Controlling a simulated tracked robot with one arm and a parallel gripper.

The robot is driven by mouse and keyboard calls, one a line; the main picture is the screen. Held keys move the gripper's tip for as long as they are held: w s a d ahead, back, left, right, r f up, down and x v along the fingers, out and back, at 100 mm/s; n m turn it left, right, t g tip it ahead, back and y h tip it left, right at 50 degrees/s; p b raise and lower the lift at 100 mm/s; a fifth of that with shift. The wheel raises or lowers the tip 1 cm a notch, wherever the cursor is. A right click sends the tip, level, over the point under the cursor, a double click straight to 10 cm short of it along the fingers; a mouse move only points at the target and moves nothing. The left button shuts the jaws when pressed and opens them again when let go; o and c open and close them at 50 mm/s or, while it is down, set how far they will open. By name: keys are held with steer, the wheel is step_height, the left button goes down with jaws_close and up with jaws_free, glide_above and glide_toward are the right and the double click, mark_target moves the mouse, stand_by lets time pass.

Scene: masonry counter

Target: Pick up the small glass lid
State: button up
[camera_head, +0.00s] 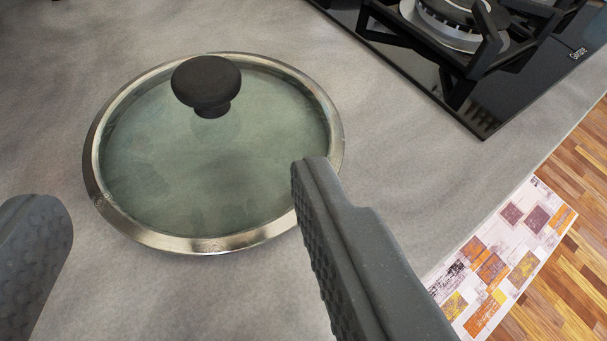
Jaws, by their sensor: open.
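The small glass lid (190,175) lies flat on the grey counter, with a metal rim and greenish glass. Its round black knob (207,82) stands up from the glass. My gripper (180,195) is open, with one dark grey textured finger at the lower left and the other at the lower right. The right finger overlaps the lid's right edge in the picture. The left finger appears to the left of and below the lid. Nothing is between the fingers at their tips except the view of the lid and counter beyond. I cannot tell how high the fingers are above the lid.
A black gas hob (470,75) with a burner and dark pan supports sits at the upper right. The counter (400,170) is clear around the lid. Its edge runs down the right side, above a wooden floor (575,200) with a patterned rug (505,255).

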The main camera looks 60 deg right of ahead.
mark_target(208, 94)
steer(key=b+x, duration=0.1)
steer(key=x, duration=0.5)
steer(key=shift+w+f, duration=0.15)
steer(key=shift+w, duration=0.25)
steer(key=shift+s+d+b+x, duration=0.15)
steer(key=shift+b+x, duration=0.15)
steer(key=shift+x, duration=0.7)
steer(key=shift+s+d+b+x, duration=0.15)
steer(key=shift+b+x, duration=0.2)
steer(key=shift+x, duration=0.65)
steer(key=shift+d+b+x, duration=0.1)
steer(key=shift+b+x, duration=0.2)
steer(key=shift+x, duration=0.7)
steer(key=shift+w+d, duration=0.2)
steer(key=shift+w, duration=0.1)
steer(key=c, duration=1.2)
